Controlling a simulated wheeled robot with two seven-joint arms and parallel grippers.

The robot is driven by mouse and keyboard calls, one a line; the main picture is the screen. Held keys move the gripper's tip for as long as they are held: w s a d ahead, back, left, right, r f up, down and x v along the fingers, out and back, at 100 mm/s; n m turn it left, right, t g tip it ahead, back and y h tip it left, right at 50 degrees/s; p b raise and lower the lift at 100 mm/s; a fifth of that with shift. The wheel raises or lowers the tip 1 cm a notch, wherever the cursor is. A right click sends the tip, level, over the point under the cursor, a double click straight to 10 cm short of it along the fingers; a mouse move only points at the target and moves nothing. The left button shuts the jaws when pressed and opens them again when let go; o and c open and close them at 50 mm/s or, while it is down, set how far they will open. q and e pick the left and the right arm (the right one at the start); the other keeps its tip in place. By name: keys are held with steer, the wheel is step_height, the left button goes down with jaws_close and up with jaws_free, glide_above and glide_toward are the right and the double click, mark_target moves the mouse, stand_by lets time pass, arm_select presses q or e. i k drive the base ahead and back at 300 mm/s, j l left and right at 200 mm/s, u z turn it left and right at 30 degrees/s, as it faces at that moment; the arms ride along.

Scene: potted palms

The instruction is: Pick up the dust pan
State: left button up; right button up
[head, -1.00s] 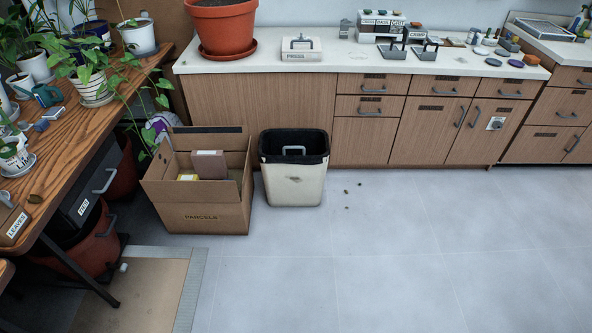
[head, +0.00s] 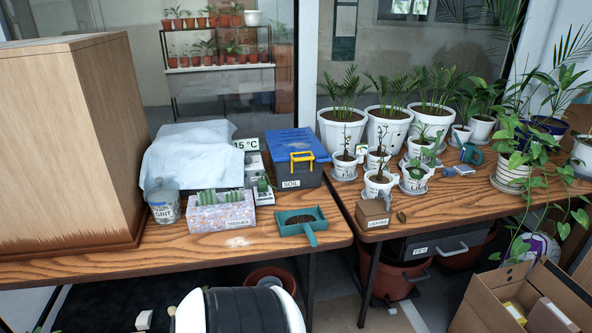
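A teal dust pan (head: 290,229) lies on the wooden table, close to its front right corner. It holds a patch of dark soil. Its short handle points toward the front edge of the table. Neither of my grippers is in the head view. Part of my own body, black and white, shows at the bottom of the picture.
Left of the pan are a tissue box (head: 221,217), a grit jar (head: 163,205) and a large wooden cabinet (head: 65,150). A soil box (head: 297,175) stands behind it. A second table on the right holds potted palms (head: 388,125) and a leaves box (head: 373,216).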

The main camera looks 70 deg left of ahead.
mark_target(309, 220)
steer(key=u, duration=2.25)
